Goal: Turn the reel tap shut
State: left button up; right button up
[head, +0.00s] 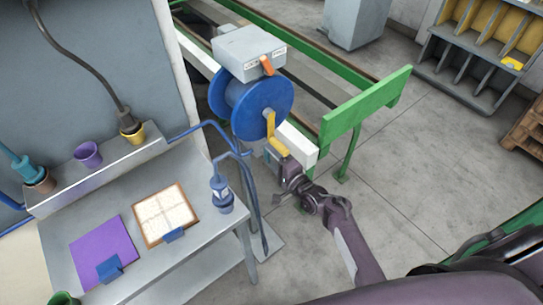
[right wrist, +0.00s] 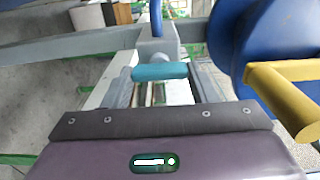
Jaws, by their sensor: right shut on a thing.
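The blue hose reel (head: 232,97) stands behind the bench's right end, with a yellow crank (head: 272,128) on its near side. The reel (right wrist: 285,45) and crank (right wrist: 275,90) also show at the right of the right wrist view. The tap's teal handle (right wrist: 160,72) lies crosswise in that view, on a grey body with a blue pipe above. My right gripper (head: 273,160) is just below the crank; its fingers (right wrist: 162,88) are shut on the teal handle, one at each end. In the head view the gripper hides the tap. My left gripper is not in view.

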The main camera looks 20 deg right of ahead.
dwell(0.3)
jog(key=o, duration=1)
jog(key=b+v, duration=0.1)
jog(key=v, duration=0.6)
jog(key=shift+s+d, duration=0.15)
jog(key=shift+s, duration=0.2)
